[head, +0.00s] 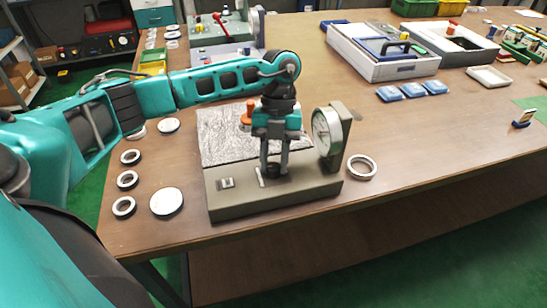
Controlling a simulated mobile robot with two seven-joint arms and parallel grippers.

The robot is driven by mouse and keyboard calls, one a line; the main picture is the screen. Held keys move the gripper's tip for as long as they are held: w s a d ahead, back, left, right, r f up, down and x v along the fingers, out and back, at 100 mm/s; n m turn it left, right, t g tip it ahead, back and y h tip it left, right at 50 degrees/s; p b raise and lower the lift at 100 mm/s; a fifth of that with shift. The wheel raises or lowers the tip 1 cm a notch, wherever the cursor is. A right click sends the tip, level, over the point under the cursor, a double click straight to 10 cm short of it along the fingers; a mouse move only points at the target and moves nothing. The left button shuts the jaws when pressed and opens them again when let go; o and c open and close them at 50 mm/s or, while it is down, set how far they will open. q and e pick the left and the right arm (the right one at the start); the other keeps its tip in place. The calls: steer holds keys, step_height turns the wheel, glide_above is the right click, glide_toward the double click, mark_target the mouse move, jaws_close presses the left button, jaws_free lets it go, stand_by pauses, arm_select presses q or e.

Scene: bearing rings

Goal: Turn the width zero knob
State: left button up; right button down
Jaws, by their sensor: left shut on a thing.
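The grey gauge instrument (300,190) stands near the table's front edge, with a flat grey plate (224,145) on top at the back and a round dial (322,132) at its right end. My left gripper (272,172) points straight down over the front part of the instrument, its fingers on either side of a small dark knob (271,171). It is shut on this knob. The fingers hide part of the knob, and I cannot read any marking on it. An orange-topped part (248,112) shows just behind the gripper. My right gripper is not in view.
Several bearing rings (127,179) and white discs (167,201) lie left of the instrument. One ring (361,167) lies close to its right. Blue packets (411,90) and an open grey case (383,50) lie farther back. The front right of the table (440,140) is clear.

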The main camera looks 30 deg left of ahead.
arm_select(q)
steer(key=shift+m, duration=0.6)
steer(key=o, duration=1.1)
steer(key=shift+c, duration=0.2)
steer(key=shift+r, duration=0.1)
steer(key=v, duration=1.2)
steer(key=shift+w+d+r+p, duration=0.2)
steer(key=shift+r+p, duration=0.1)
steer(key=shift+p, duration=0.15)
steer(key=shift+s, duration=0.1)
